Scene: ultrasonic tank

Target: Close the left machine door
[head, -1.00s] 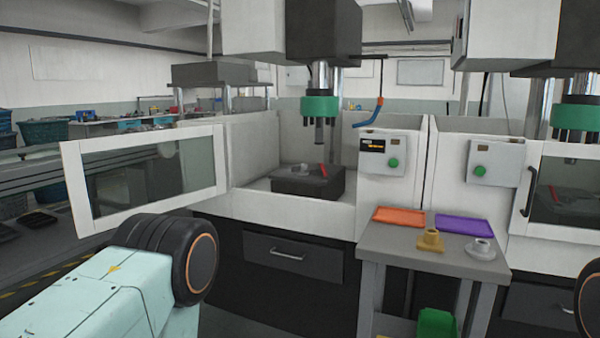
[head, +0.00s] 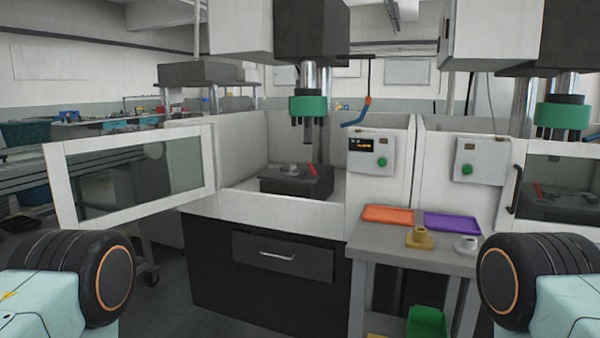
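The left machine (head: 270,212) stands ahead with its work chamber uncovered. Its door (head: 66,190), a white frame around a glass pane, is swung open to the left. Inside the chamber is a dark block (head: 290,183) with a small grey part and a red piece on it, below a green tool head (head: 308,106). Parts of my arms show at the lower left and lower right edges, apart from the door. Neither of my grippers is in view.
A grey table (head: 395,243) stands in front right, holding an orange tray (head: 388,215), a purple tray (head: 452,223), a yellow part (head: 419,238) and a grey part (head: 466,245). A green bin (head: 427,323) is below. The right machine's door (head: 560,190) is shut. Floor before the left machine looks clear.

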